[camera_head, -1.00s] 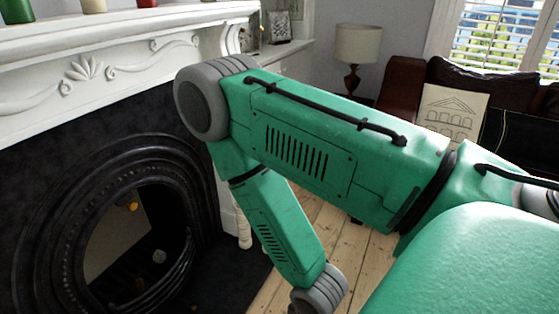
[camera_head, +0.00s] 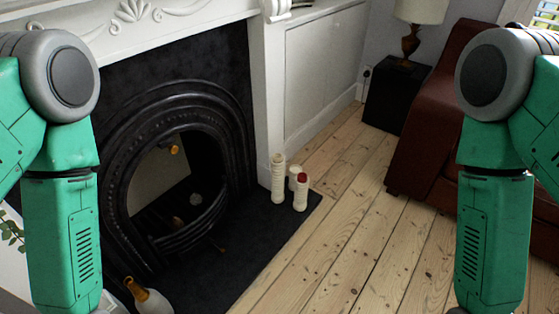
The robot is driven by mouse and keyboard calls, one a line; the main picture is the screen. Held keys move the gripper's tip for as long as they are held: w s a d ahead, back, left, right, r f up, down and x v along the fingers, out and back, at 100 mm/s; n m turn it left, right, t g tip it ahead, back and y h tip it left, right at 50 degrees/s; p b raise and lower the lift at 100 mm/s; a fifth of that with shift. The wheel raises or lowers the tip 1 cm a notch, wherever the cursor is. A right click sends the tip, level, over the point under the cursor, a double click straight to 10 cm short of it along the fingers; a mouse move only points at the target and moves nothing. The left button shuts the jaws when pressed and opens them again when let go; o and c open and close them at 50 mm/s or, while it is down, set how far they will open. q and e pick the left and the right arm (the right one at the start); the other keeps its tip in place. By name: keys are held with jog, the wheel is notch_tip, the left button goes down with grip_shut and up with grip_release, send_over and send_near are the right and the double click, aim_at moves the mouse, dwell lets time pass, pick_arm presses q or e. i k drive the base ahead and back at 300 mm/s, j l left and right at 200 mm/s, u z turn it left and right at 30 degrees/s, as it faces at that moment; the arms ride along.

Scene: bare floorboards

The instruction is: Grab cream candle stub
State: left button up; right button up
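A group of three pale candle-like pillars stands upright on the right end of the black hearth. The short cream one, which looks like the candle stub (camera_head: 294,172), stands at the back, partly hidden by the others. My two green arms hang down at the left and right edges of the view, on either side of the candles. Both grippers are below the frame, so their state is hidden.
The black fireplace (camera_head: 135,150) with a white surround is at left. A white bottle with an orange neck (camera_head: 150,300) stands at the hearth's front. A dark red sofa (camera_head: 415,165) and black side table (camera_head: 388,100) are at right. Bare floorboards (camera_head: 345,235) lie clear between.

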aim_at(277, 158)
jog(key=i+l+u, duration=0.1)
jog(key=i+l, duration=0.2)
jog(key=i+l+u, duration=0.1)
jog(key=i+l, duration=0.2)
jog(key=i+l+u, duration=0.15)
jog(key=i+l, duration=0.15)
jog(key=i+l+u, duration=0.1)
jog(key=i+l, duration=0.15)
jog(key=l, duration=0.15)
jog(key=i+l+u, duration=0.1)
jog(key=i+l, duration=0.15)
jog(key=l, duration=0.15)
jog(key=i+l+u, duration=0.1)
jog(key=i+l, duration=0.15)
jog(key=l, duration=0.15)
jog(key=i+l+u, duration=0.1)
jog(key=l, duration=0.3)
jog(key=i+l+u, duration=0.15)
jog(key=i+l, duration=0.15)
jog(key=l, duration=0.15)
